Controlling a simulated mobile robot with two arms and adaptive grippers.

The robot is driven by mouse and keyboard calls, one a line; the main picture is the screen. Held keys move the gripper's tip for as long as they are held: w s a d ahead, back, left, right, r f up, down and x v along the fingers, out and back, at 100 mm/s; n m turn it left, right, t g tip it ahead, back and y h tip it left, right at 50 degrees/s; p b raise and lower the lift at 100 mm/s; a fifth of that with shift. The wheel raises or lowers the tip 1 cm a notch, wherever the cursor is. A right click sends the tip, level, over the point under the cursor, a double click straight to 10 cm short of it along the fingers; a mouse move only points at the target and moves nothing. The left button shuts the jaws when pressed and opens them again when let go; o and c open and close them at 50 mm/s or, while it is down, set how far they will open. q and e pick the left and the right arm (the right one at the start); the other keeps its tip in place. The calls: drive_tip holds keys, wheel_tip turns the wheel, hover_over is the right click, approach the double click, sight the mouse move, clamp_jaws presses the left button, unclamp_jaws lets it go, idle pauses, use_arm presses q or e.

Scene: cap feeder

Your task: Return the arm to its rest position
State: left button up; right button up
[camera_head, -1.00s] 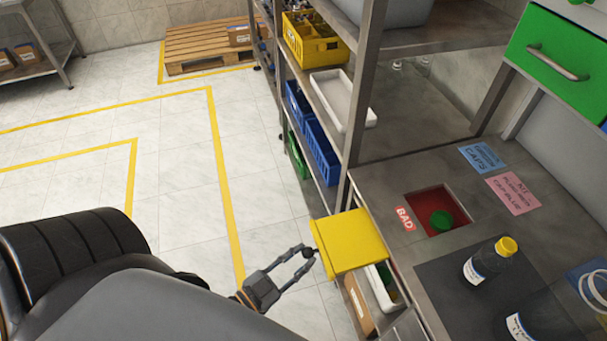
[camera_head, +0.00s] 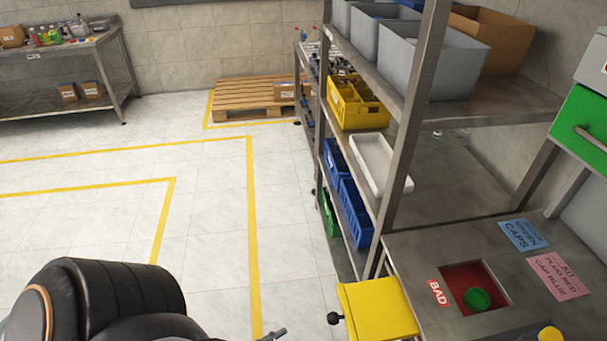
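My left arm shows at the lower left as a black and grey padded link. Only a small tip of my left gripper (camera_head: 274,334) shows at the bottom edge, left of the yellow drawer (camera_head: 378,308) and apart from its black knob (camera_head: 334,318). Whether the gripper is open or shut is cut off by the frame. My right gripper is not in view. The drawer sticks out from the left side of the steel workbench (camera_head: 440,255).
A red recess (camera_head: 462,277) marked BAD holds a green cap (camera_head: 477,299). A yellow bottle cap (camera_head: 550,334) shows at the bottom edge. The steel shelf rack (camera_head: 397,165) carries crates and bins. A wooden pallet (camera_head: 245,97) lies at the back. The tiled floor at left is clear.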

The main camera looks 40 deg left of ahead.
use_arm(q)
drive_tip(key=shift+v, duration=1.05)
